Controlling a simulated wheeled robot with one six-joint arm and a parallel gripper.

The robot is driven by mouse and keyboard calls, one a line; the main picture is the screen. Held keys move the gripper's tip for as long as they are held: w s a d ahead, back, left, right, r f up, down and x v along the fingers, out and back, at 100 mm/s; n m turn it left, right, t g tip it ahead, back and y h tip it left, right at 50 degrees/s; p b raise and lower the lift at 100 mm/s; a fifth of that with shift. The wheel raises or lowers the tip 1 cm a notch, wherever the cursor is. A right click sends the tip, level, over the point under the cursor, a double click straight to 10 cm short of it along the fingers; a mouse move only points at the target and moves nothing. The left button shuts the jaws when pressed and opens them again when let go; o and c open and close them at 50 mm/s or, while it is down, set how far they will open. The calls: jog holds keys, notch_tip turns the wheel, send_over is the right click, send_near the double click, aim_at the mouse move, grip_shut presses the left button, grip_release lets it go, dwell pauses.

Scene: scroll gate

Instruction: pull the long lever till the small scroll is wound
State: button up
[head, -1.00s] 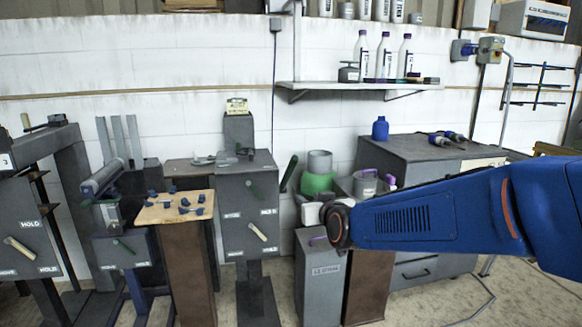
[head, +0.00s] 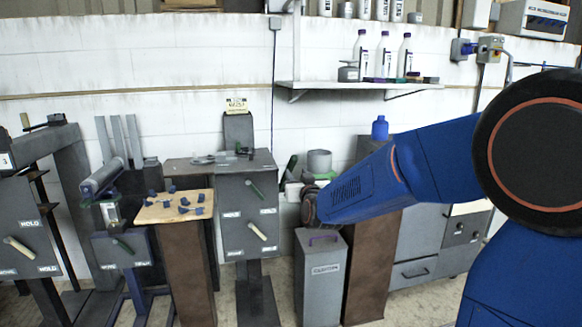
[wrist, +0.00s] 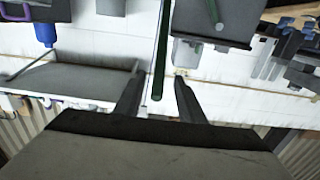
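A long dark green lever (wrist: 161,50) runs down the wrist view and ends in the space between my fingers. Part of it shows in the head view (head: 292,165), at the right side of the central grey cabinet. My gripper (wrist: 158,92) is open, with one finger on each side of the lever's lower end in the picture; I see no clear contact. In the head view my wrist hides most of the fingers. A grey roller (head: 101,177) lies on the stand at left; I cannot tell whether it is the small scroll.
The central cabinet (head: 235,190) carries a short green lever (head: 255,188) and a cream lever (head: 257,232). A wooden board with blue pieces (head: 160,211) stands left of it. A grey bin (head: 320,285) stands below my wrist. A wall shelf (head: 350,86) holds bottles.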

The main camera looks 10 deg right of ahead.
aim_at(292, 167)
jog(key=w, duration=0.9)
jog(key=shift+w, duration=0.35)
grip_shut()
